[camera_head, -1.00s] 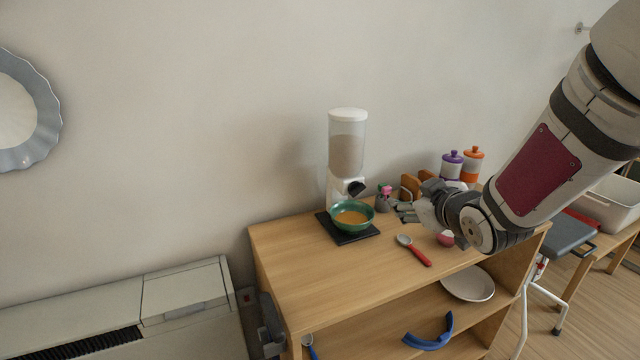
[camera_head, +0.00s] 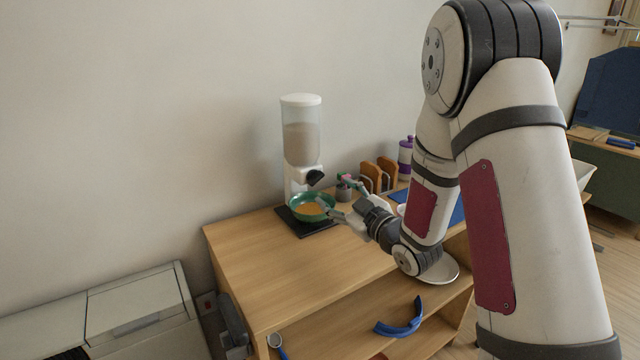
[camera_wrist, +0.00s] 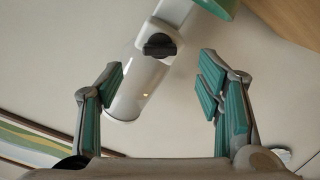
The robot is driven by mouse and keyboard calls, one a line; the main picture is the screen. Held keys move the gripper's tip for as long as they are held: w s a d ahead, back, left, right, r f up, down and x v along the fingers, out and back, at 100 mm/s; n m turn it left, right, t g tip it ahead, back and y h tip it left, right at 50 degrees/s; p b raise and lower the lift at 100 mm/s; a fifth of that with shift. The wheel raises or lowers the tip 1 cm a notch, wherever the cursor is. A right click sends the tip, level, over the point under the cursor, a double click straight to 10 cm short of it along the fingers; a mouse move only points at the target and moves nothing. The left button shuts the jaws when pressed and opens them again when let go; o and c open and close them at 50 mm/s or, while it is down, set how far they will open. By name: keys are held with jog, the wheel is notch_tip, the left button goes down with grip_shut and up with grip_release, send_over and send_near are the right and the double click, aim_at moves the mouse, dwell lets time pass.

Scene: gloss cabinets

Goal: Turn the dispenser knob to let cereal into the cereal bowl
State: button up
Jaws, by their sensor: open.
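The cereal dispenser (camera_head: 301,145) is white with a clear, part-filled hopper, standing by the wall at the back of the wooden cabinet top. Its black knob (camera_head: 315,177) is on the front above the green cereal bowl (camera_head: 308,219), which has orange-brown contents. My gripper (camera_head: 341,201) is open and empty, just right of the bowl and knob. In the wrist view the dispenser appears upside down (camera_wrist: 134,98). The knob there (camera_wrist: 160,45) lies beyond and between the open fingers (camera_wrist: 162,74), apart from them. The bowl's edge shows at the top (camera_wrist: 222,7).
A black mat (camera_head: 317,231) lies under the bowl. A small pot with pink flowers (camera_head: 345,185), wooden boards (camera_head: 378,174) and a purple-lidded jar (camera_head: 405,155) stand close to the right of the dispenser. The cabinet top's front left is clear.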

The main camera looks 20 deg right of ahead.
aim_at(319, 181)
jog(key=x, duration=0.8)
jog(key=shift+w, duration=0.15)
jog(key=c, duration=1.2)
